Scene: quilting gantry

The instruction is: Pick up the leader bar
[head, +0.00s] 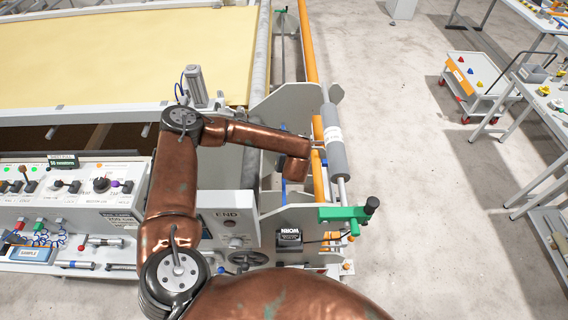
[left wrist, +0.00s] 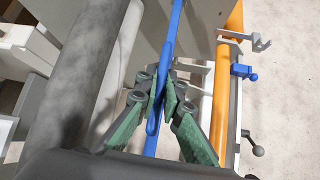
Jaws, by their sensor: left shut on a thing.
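A long, thin blue bar, apparently the leader bar (left wrist: 177,20), runs from top to bottom through the middle of the left wrist view. My left gripper (left wrist: 164,92) is shut on it, with a green-padded finger on either side. The lower part of the bar continues below the fingers. In the head view my copper arm reaches over the gantry's end and hides the gripper. A small piece of blue, apparently the bar (head: 283,187), shows just beside my wrist. My right gripper is in neither view.
A grey roller (left wrist: 88,75) lies left of the bar, and an orange tube (left wrist: 221,95) lies right of it. A blue clamp (left wrist: 243,71) sits beyond the tube.

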